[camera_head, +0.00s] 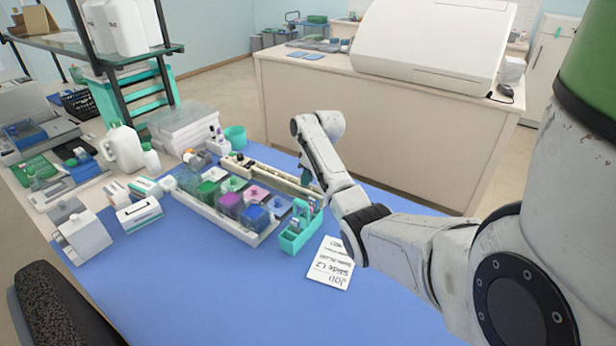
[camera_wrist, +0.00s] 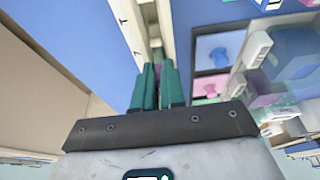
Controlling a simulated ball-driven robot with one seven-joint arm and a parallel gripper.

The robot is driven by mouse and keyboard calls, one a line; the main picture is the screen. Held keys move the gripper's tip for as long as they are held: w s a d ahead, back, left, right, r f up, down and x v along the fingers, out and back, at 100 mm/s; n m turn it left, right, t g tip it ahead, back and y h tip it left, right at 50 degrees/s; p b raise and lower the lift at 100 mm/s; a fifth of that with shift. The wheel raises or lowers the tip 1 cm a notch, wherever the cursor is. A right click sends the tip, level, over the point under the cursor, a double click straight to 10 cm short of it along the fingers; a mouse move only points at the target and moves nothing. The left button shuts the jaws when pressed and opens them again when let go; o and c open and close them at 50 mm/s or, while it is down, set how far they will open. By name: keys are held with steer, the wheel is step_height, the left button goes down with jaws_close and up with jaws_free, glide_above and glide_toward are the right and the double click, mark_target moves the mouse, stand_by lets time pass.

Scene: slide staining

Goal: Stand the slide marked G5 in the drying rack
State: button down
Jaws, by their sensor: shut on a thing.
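A pale slotted strip also shows just beyond the fingertips in the wrist view.
The white staining tray (camera_head: 212,216) holds several coloured jars. A teal holder (camera_head: 290,242) stands at its right end. White boxes (camera_head: 138,213) stand left. The front blue mat (camera_head: 200,290) is clear.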

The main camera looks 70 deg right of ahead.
steer(key=c, duration=1.1)
jaws_free()
steer(key=b+v, duration=0.1)
steer(key=v, duration=0.9)
steer(key=shift+s+r, duration=0.1)
steer(key=shift+r, duration=0.3)
